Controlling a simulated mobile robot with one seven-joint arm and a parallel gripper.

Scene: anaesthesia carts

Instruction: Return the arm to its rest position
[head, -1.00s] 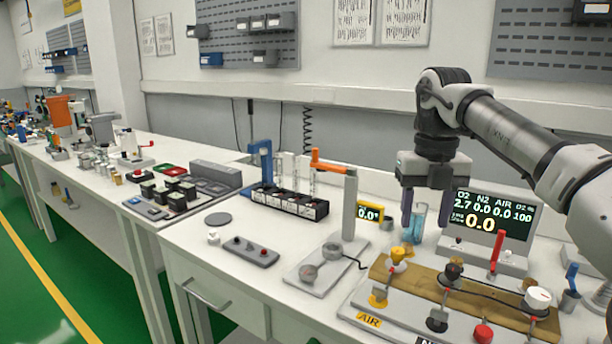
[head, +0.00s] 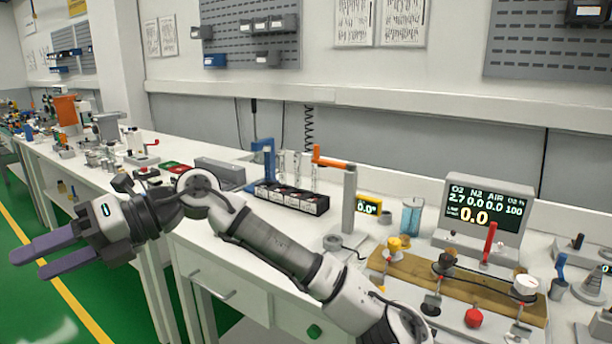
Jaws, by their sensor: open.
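My gripper (head: 43,256) is at the left of the head view, in front of the bench's front edge and over the green floor. Its two purple-grey fingers point left and stand apart, with nothing between them. My arm reaches across the lower middle of the view from the lower right. It hides part of the bench front and some of the things on the bench top.
The white bench (head: 205,232) runs along the wall. At right are a wooden board (head: 400,268) with coloured valves, a gas display (head: 487,215) and a blue-liquid cylinder (head: 411,216). An orange-handled post (head: 349,200) and black rack (head: 291,197) stand mid-bench. The floor (head: 60,310) is clear.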

